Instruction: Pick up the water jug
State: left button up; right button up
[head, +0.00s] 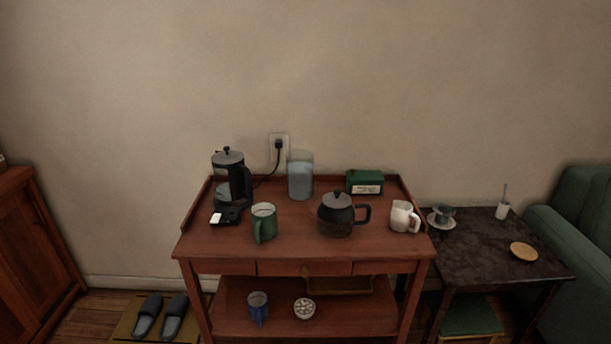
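A clear, straight-sided jug (300,180) with bluish water in it stands upright at the back middle of the wooden table (290,238), close to the wall. No handle shows on it from here. Nothing touches it, and its front is unobstructed. Neither of my grippers is in the head view.
A cord runs to the wall socket (279,147). A raised rim edges the table's back and sides.

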aim_at(300, 162)
jog(key=z, duration=3.45)
jog(key=u, duration=3.45)
jog(key=i+l, duration=0.4)
